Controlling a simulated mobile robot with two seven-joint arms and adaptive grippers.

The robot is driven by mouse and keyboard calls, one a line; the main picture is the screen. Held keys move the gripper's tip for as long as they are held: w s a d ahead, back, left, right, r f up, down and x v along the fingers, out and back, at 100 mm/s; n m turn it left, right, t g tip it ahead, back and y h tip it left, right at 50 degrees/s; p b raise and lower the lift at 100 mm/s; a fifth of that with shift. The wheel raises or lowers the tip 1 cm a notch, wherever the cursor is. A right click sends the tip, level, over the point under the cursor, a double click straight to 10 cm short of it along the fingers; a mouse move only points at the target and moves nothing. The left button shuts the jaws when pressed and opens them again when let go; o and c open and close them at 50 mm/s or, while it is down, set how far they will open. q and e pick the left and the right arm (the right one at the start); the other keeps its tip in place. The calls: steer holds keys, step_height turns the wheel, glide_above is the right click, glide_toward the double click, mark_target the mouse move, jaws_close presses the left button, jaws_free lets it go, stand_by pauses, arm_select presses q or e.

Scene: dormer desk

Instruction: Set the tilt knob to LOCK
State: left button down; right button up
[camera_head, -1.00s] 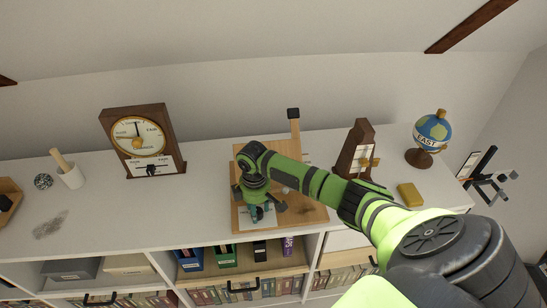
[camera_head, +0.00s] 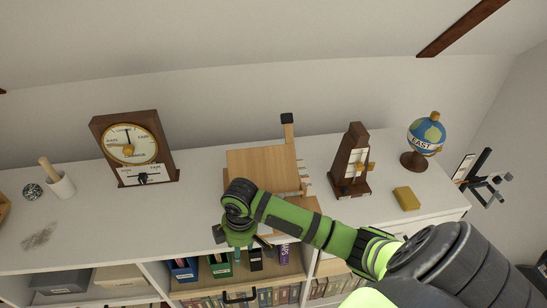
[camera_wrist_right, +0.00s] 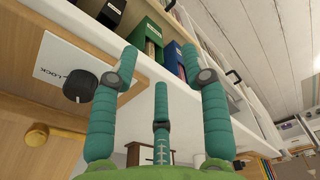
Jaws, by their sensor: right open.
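The black tilt knob (camera_wrist_right: 80,86) shows in the right wrist view, on a white plate (camera_wrist_right: 62,62) that reads LOCK near one corner. The plate is fixed to a wooden part of the board unit. In the head view the right gripper (camera_head: 240,246) hangs at the front of the wooden board (camera_head: 262,168) and hides the knob and plate. My left gripper is not in view.
A dial instrument (camera_head: 131,145) stands left on the white desktop (camera_head: 200,165). A wooden metronome-like object (camera_head: 349,165), a yellow block (camera_head: 406,198) and a globe (camera_head: 426,137) are at right. Shelves with folders (camera_head: 220,266) lie below the front edge.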

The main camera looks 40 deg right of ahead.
steer(key=s+a+f+m, duration=0.2)
steer(key=s+a+f, duration=0.1)
steer(key=s+a, duration=0.3)
steer(key=s+d+f+m+b, duration=0.1)
steer(key=s+f+m, duration=0.1)
steer(key=s+f, duration=0.3)
steer(key=s+d+f+m+t+b, duration=0.1)
steer(key=s+f, duration=0.4)
steer(key=f, duration=0.6)
steer(key=shift+s+d+f+m+t+b, duration=0.3)
steer(key=shift+d+m, duration=0.3)
steer(key=shift+m, duration=0.2)
steer(key=s+d+f+g, duration=0.1)
steer(key=s+d+f, duration=0.1)
steer(key=s+f, duration=1)
step_height(320, 180, down, 4)
steer(key=shift+s+f+h, duration=0.1)
steer(key=shift+s+h, duration=0.15)
steer(key=shift+h, duration=0.15)
steer(key=shift+o, duration=1.4)
steer(key=s+d+f, duration=0.1)
steer(key=s+f, duration=0.1)
steer(key=s, duration=0.3)
steer(key=shift+s+f+g, duration=0.2)
steer(key=shift+s+g, duration=0.1)
steer(key=shift+s, duration=0.1)
